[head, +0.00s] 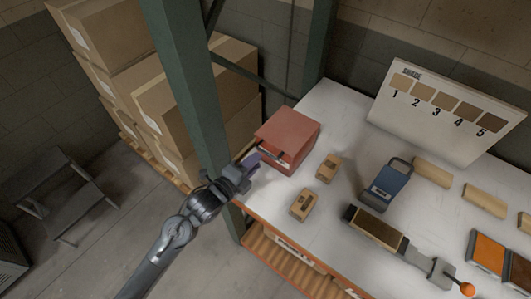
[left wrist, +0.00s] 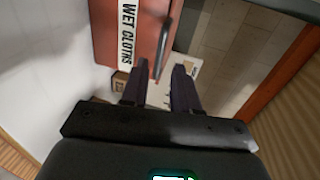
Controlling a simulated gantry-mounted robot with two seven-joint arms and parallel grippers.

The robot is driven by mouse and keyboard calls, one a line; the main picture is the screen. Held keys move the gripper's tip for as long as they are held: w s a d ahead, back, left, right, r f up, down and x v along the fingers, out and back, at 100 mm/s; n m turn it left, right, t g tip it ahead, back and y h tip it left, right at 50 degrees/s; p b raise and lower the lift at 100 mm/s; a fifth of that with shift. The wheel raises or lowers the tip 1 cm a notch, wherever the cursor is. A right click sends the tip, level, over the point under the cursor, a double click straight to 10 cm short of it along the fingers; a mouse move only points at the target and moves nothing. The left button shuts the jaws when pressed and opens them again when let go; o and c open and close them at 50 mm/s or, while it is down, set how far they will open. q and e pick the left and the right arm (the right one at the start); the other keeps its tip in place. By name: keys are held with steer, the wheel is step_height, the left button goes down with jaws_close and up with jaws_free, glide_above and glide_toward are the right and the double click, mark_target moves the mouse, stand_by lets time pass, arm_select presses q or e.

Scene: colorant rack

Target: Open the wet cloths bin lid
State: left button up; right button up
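The wet cloths bin (head: 290,138) is a red box at the far left corner of the white table, and its lid looks closed. In the left wrist view its red side (left wrist: 147,14) carries a white "WET CLOTHS" label (left wrist: 127,35). A dark bar-like handle (left wrist: 163,45) stands out from it. My left gripper (head: 254,161) is at the bin's left front side. In the left wrist view its two dark fingers (left wrist: 159,84) are apart, with the handle's end near the gap; I cannot tell whether they touch it. My right gripper is not in view.
Two small tan blocks (head: 329,168) and a blue-topped block (head: 388,184) stand right of the bin. A numbered shade board (head: 440,115) stands at the back. A green post (head: 193,90) rises close beside my left arm. Stacked cartons (head: 165,100) are behind it.

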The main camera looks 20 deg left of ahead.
mark_target(266, 152)
arm_select(q)
steer(key=x, duration=0.6)
steer(key=shift+w, duration=0.3)
steer(key=shift+f, duration=0.1)
jaws_close()
